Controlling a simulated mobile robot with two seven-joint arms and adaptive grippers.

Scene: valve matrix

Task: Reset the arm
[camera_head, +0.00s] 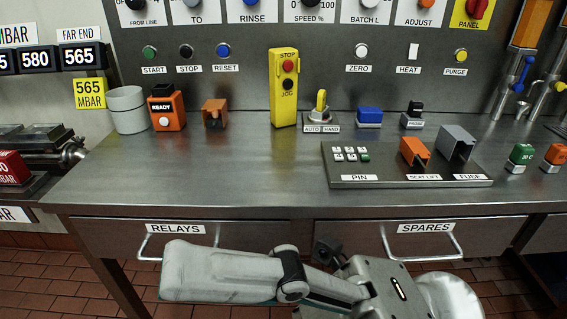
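A grey and black arm link of mine (225,272) lies across the bottom of the view, in front of the bench drawers. It meets a grey housing of mine (385,290) at the bottom centre right. I make out no fingertips of either gripper, and nothing held. A small dark part (328,252) beside the housing is too unclear to name. A blue button (223,50) labelled RESET sits on the back panel, with no arm near it.
The steel bench (200,180) has a wide clear area at its front left. A yellow STOP/JOG box (284,88), an orange READY box (166,108) and a labelled tray (400,182) stand on it. Drawer handles (425,243) stick out below the front edge.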

